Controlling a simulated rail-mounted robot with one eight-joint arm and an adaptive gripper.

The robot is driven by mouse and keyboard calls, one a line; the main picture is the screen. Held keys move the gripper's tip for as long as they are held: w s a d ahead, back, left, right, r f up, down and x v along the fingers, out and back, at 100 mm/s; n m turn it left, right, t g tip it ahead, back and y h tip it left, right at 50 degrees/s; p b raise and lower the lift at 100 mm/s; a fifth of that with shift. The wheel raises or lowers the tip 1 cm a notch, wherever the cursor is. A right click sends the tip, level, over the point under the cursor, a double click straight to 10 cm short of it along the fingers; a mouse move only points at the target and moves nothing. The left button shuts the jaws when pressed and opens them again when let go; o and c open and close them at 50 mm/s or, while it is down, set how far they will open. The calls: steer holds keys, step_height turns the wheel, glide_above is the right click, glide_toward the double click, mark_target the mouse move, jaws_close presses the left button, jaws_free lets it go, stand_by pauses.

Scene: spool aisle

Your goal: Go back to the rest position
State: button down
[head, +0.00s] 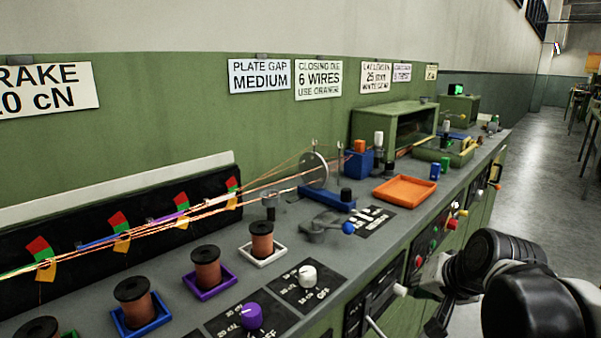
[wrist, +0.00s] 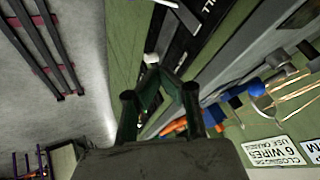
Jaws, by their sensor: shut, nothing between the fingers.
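My gripper (wrist: 158,74) shows in the wrist view with its two dark fingers drawn together and nothing between them. A small white knob (wrist: 150,59) shows just beyond the fingertips; I cannot tell how far off it is. In the head view my dark arm reaches in at the lower right, in front of the green bench front (head: 410,240). The gripper cannot be made out clearly there.
The grey bench top carries copper spools (head: 206,267) on coloured trays, a purple knob (head: 251,316), a white knob (head: 307,276), a blue-ended crank (head: 348,228) and an orange tray (head: 404,190). Wires run to a round plate (head: 314,170). The aisle floor (head: 535,170) is clear at right.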

steer(key=s+a+n+h, duration=0.1)
steer(key=s+a+n, duration=0.3)
steer(key=s, duration=0.9)
step_height(320, 180, up, 14)
steer(key=p, duration=1.4)
steer(key=shift+d+r+n+g, duration=0.15)
steer(key=shift+d+n+g, duration=0.15)
steer(key=shift+d+n, duration=0.1)
stand_by(0.5)
